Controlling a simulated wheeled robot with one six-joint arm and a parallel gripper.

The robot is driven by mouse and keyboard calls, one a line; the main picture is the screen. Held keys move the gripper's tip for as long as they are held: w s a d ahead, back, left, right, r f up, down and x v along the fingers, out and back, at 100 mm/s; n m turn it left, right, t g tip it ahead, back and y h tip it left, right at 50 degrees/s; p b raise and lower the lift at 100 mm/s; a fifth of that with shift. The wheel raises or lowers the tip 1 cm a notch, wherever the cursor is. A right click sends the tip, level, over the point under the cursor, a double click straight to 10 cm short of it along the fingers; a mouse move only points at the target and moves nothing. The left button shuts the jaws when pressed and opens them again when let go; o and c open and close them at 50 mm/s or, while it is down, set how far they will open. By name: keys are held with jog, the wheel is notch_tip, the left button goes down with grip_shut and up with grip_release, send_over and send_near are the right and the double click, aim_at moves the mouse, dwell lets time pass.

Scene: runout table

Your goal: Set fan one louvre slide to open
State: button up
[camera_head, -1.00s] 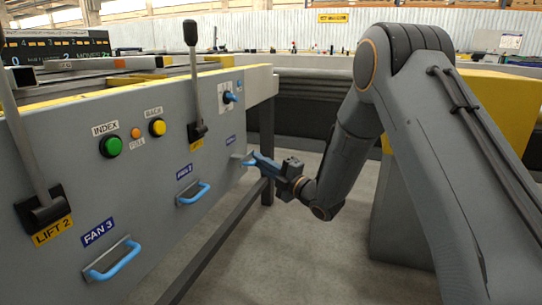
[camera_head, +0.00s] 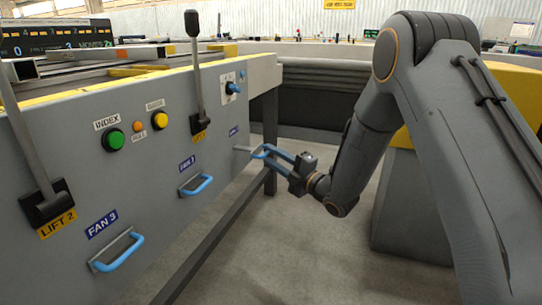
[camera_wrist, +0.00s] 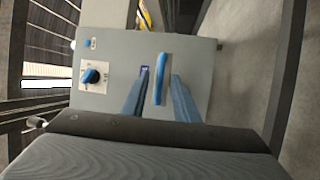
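The fan one slide's blue handle (camera_wrist: 160,80) shows in the wrist view, between and apart from the two blue fingers of my gripper (camera_wrist: 160,98). The fingers are spread on either side of it. In the head view my gripper (camera_head: 275,157) is at the far end of the grey panel, its fingers pointing at it. A short pale strip of the slide (camera_head: 242,148) shows between the panel and the fingertips, below a small label (camera_head: 233,131). The handle is hard to separate from the fingers there. I cannot tell how far out the slide is.
The fan two handle (camera_head: 197,186) and fan three handle (camera_head: 118,252) sit nearer on the panel (camera_head: 150,215). Two levers, a green button (camera_head: 113,140), a yellow button (camera_head: 159,120) and a blue knob (camera_head: 232,88) are above. A dark rail runs below; the floor is clear.

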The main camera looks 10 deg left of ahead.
jog(key=p+v, duration=0.2)
jog(key=v, duration=0.5)
jog(key=s+a+r+m+g+h+p, duration=0.1)
jog(key=s+a+r+m+h+p, duration=0.1)
jog(key=s+r+m+h, duration=0.55)
jog(key=s+d+r+m+g+h+p, duration=0.1)
jog(key=s+d+m+g+h, duration=0.3)
jog(key=s, duration=0.8)
jog(key=s+d+m+g+h, duration=0.1)
jog(key=s+m+g, duration=0.3)
jog(key=s, duration=0.9)
jog(key=s+d+r+m+g+h+p, duration=0.1)
jog(key=s+d+m+g+h, duration=0.15)
jog(key=s+m, duration=0.65)
jog(key=s+d+r+m+p, duration=0.1)
jog(key=d+r+m+p, duration=0.1)
jog(key=d+r+p, duration=0.8)
jog(key=s+d+r+m+h+p, duration=0.1)
jog(key=s+d+r+m+p, duration=0.1)
jog(key=d+r+p, duration=0.9)
notch_tip(320, 180, up, 8)
jog(key=p, duration=1.7)
jog(key=shift+s+d+f, duration=0.15)
jog(key=shift+s+d, duration=0.05)
jog(key=shift+d, duration=0.05)
